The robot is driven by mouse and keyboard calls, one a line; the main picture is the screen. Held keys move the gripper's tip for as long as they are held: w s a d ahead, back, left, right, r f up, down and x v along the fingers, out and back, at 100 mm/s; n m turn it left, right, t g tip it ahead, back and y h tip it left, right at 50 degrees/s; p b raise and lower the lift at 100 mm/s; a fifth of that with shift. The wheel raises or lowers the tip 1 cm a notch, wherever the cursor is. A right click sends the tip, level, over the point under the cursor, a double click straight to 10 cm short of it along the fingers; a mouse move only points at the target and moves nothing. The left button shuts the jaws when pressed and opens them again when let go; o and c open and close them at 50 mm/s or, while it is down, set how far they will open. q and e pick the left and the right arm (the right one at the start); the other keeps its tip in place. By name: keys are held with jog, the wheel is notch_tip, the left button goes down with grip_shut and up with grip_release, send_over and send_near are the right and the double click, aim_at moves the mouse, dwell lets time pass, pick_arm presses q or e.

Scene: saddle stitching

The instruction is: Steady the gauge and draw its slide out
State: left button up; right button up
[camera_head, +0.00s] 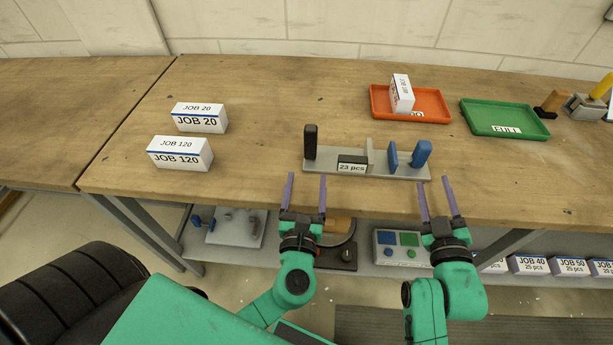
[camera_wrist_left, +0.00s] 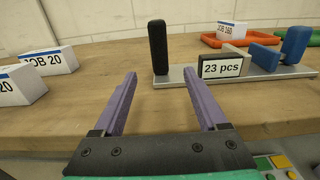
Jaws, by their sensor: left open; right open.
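The gauge (camera_head: 378,171) is a grey flat bar lying on the wooden table, with a black upright post (camera_head: 310,141) at its left end and a "23 pcs" label (camera_head: 351,168) near its middle. Its blue slide (camera_head: 420,154) stands at the right part, with a blue plate beside it. The gauge also shows in the left wrist view (camera_wrist_left: 178,79). My left gripper (camera_head: 306,192) is open and empty in front of the gauge's left end, apart from it. My right gripper (camera_head: 437,203) is open and empty in front of its right end, also apart.
Two white boxes, JOB 20 (camera_head: 199,118) and JOB 120 (camera_head: 180,153), stand on the left. An orange tray (camera_head: 432,104) holding a white box (camera_head: 401,93) and a green FULL tray (camera_head: 504,118) lie behind right. A lower shelf holds several boxes. Table between JOB boxes and gauge is clear.

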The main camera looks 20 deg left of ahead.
aim_at(311, 139)
pick_arm(q)
jog(key=x, duration=1.4)
jog(key=shift+w+a+f, duration=0.1)
jog(key=shift+w+f, duration=0.15)
jog(key=shift+w, duration=0.1)
pick_arm(e)
jog(key=shift+w+f, duration=0.1)
pick_arm(q)
grip_shut()
dwell(0.3)
pick_arm(e)
jog(key=o, duration=0.3)
